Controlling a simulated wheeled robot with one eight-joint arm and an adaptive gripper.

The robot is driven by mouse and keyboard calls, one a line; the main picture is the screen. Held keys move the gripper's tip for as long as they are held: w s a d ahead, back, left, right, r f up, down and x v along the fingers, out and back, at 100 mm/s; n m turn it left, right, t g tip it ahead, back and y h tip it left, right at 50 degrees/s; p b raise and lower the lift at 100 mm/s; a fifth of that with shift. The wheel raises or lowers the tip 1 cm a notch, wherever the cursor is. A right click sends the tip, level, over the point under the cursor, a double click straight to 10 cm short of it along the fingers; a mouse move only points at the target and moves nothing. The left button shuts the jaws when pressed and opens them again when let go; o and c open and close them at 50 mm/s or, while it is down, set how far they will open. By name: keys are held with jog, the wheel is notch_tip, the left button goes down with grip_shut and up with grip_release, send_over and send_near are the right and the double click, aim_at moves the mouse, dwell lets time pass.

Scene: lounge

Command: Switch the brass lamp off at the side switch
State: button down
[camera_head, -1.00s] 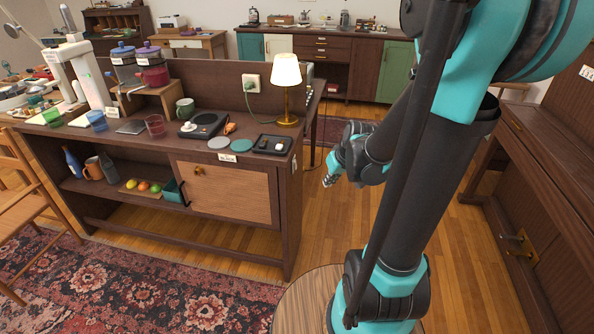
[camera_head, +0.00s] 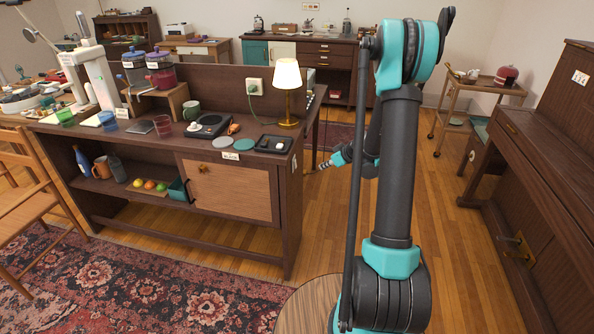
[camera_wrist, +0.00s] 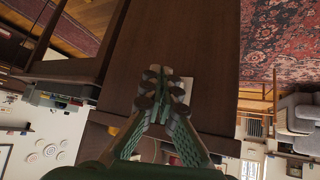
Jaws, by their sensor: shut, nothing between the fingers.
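The brass lamp (camera_head: 287,76) stands at the right end of the dark wooden sideboard (camera_head: 297,190) in the head view. Its white shade glows, so it is lit. My gripper (camera_head: 323,166) is beyond the right end of the sideboard, lower than the lamp, pointing left towards the end panel. In the wrist view my gripper (camera_wrist: 160,84) is shut and empty in front of a dark wood panel (camera_wrist: 185,35). A small pale plate (camera_wrist: 187,88) shows partly behind the fingertips; I cannot tell if it is the side switch. Contact is not clear.
A wall socket (camera_head: 254,86) with a green cord is on the sideboard's back panel. Floor right of the sideboard is open, with a piano-like cabinet (camera_head: 545,150) at far right.

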aim_at(295, 164)
jog(key=shift+w+d+f+n+y, duration=0.2)
jog(key=shift+w+f, duration=0.15)
jog(key=shift+f, duration=0.15)
jog(key=shift+w+d+f+n+y, duration=0.1)
jog(key=shift+w+d+f, duration=0.1)
jog(key=shift+w+f, duration=0.2)
jog(key=w+a+f, duration=0.1)
jog(key=w+a, duration=0.1)
jog(key=a, duration=0.6)
jog(key=shift+w+a+f, duration=0.15)
jog(key=shift+w, duration=0.15)
jog(key=shift+a, duration=0.1)
dwell(1.0)
jog(key=shift+w+a, duration=0.15)
jog(key=shift+a, duration=0.15)
jog(key=shift+w+a, duration=0.1)
jog(key=shift+a, duration=0.2)
dwell(0.6)
jog(key=shift+d, duration=0.15)
jog(key=shift+s+d, duration=0.25)
jog(key=shift+d, duration=0.3)
jog(key=shift+d, duration=0.1)
